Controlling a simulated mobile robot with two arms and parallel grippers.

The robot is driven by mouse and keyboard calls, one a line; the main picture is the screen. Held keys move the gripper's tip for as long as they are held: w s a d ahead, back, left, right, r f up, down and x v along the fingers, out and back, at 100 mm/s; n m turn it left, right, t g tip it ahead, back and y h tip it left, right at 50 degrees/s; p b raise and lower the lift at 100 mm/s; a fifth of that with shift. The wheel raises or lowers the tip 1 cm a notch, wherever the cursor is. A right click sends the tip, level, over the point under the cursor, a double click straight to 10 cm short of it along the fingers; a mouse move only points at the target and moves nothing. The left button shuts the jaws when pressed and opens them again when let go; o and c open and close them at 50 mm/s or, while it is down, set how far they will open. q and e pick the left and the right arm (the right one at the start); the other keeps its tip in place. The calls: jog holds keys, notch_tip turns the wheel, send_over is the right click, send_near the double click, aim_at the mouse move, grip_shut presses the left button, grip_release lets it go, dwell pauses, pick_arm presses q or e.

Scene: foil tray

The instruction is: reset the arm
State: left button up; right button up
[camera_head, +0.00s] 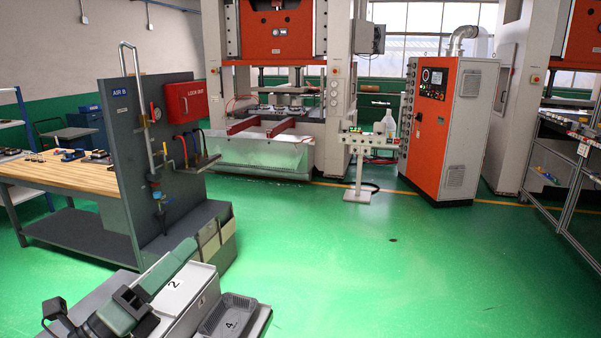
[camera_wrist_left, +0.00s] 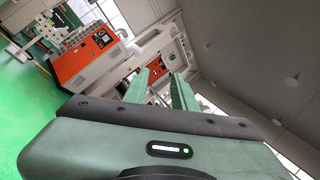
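My left arm comes in at the lower left of the head view, with my left gripper (camera_head: 170,264) over the numbered bins. Its fingertips are hard to make out there. In the left wrist view, the two green fingers of the left gripper (camera_wrist_left: 160,80) stand apart with nothing between them. They point toward the orange and white machines and the ceiling. My right arm and gripper are not in view. I cannot make out a foil tray.
A grey workbench with a panel (camera_head: 165,150) stands beyond at left. An orange control cabinet (camera_head: 440,130) and presses stand at the back. The green floor (camera_head: 370,270) right of the bins is clear.

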pick_arm(q)
jog(key=s+a+f+n+g+y, duration=0.1)
jog(key=a+f+n+y, duration=0.3)
jog(key=f+n+y, duration=0.6)
jog(key=s+a+f+n+g+y, duration=0.15)
jog(key=a+f+n+y, duration=0.35)
jog(key=f+n, duration=0.75)
jog(key=s+d+f+n+g+h, duration=0.1)
jog(key=s+d+f+n+g, duration=0.4)
jog(key=s+f, duration=0.45)
jog(key=s+d+f+n+g+h, duration=0.15)
jog(key=s+f+n+g, duration=0.45)
jog(key=s, duration=0.6)
notch_tip(320, 180, down, 40)
jog(key=s+f+m+g+b, duration=0.1)
jog(key=s+m+g+b, duration=0.1)
jog(key=b, duration=1.1)
jog(key=s+a+f+b, duration=0.1)
jog(key=s+f+b, duration=0.3)
jog(key=s+f, duration=0.4)
jog(key=s+a+f+g+y+b, duration=0.1)
jog(key=s+f+b, duration=0.4)
jog(key=f, duration=1.2)
jog(key=s, duration=0.4)
jog(key=shift+a, duration=0.15)
jog(key=shift+g, duration=0.25)
